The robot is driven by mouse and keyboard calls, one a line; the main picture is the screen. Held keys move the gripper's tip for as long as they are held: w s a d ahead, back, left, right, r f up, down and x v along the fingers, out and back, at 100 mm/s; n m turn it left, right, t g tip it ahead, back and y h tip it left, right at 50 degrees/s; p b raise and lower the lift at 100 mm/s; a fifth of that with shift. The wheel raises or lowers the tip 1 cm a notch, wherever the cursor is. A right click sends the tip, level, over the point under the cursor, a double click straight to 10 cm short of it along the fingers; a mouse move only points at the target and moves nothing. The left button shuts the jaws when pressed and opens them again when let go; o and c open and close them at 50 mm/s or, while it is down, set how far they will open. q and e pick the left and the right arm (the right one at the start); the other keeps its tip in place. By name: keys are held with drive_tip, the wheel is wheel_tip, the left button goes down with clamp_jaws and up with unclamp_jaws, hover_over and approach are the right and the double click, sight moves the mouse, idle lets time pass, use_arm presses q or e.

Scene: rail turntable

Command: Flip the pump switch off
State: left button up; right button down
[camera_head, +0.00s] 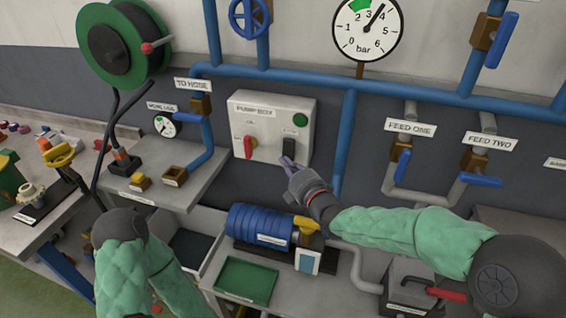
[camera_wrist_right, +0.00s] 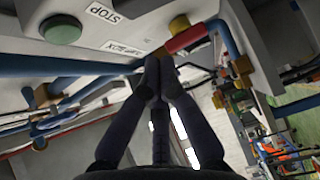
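The pump box (camera_head: 270,112) is a pale wall box marked PUMP BOX. A red switch handle (camera_head: 249,147) points down on its lower left front. A green button (camera_head: 300,119) is at its upper right, above a dark part (camera_head: 289,146). My right gripper (camera_head: 287,161) is below and right of the red handle, in front of the box's lower edge. In the right wrist view its fingertips (camera_wrist_right: 160,64) are together, with no held object visible. The red handle (camera_wrist_right: 187,39) and green button (camera_wrist_right: 62,29) also show there. My left gripper is out of view.
Blue pipes (camera_head: 345,140) run above and right of the box. A blue pump (camera_head: 259,224) stands on the bench below. A hose reel (camera_head: 118,42) and a grey shelf (camera_head: 165,165) are at left. Feed valves with blue handles (camera_head: 480,180) are at right.

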drive_tip(key=p+v, duration=0.1)
drive_tip(key=v, duration=0.6)
drive_tip(key=shift+s+d+r, duration=0.15)
drive_tip(key=shift+s+r, duration=0.25)
